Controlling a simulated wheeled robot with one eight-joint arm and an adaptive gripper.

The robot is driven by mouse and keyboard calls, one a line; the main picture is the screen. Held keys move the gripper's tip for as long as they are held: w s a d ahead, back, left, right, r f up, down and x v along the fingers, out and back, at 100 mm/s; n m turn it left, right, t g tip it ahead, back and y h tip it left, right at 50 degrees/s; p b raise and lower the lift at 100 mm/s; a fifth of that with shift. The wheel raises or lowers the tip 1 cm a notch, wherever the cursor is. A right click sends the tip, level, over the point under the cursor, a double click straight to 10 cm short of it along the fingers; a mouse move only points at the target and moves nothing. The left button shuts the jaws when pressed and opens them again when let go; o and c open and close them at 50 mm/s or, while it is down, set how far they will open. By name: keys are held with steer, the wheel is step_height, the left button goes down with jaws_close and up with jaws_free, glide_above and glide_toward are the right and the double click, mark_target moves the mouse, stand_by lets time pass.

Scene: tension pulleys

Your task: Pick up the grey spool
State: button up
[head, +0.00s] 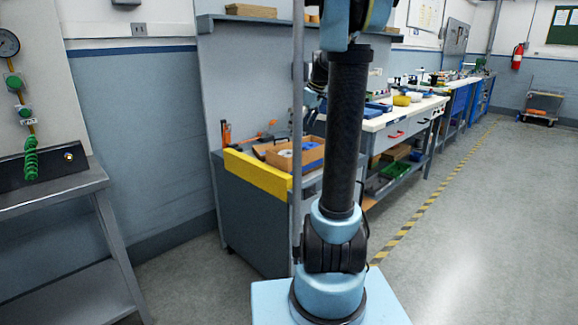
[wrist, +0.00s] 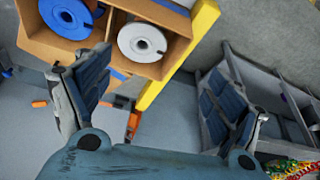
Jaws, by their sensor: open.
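The grey spool (wrist: 143,41), pale with a dark centre hole, sits in a compartment of an open cardboard box (wrist: 165,12) at the top of the wrist view. A blue spool (wrist: 68,14) is in the compartment to its left. In the head view the grey spool (head: 285,153) shows small in the box (head: 270,158) on the bench behind my arm. My gripper (wrist: 156,68) is open, its two fingers spread wide below the box in the wrist picture. Nothing is between the fingers, and the grey spool is apart from them. My arm partly blocks the head view of that area.
A yellow bar (head: 258,174) runs along the bench's near edge, close to the box. Orange tools (wrist: 134,122) lie on the bench. A grey divided bin (wrist: 285,95) is at right in the wrist view. A steel table (head: 50,200) stands at left.

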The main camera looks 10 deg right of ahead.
steer(key=shift+n, duration=0.4)
steer(key=w+x, duration=0.1)
steer(key=x, duration=0.5)
steer(key=w+x, duration=0.1)
steer(key=x, duration=0.4)
steer(key=w+d+x, duration=0.1)
steer(key=x, duration=0.5)
steer(key=shift+w+a, duration=0.1)
steer(key=shift+w, duration=0.3)
steer(key=c, duration=1.3)
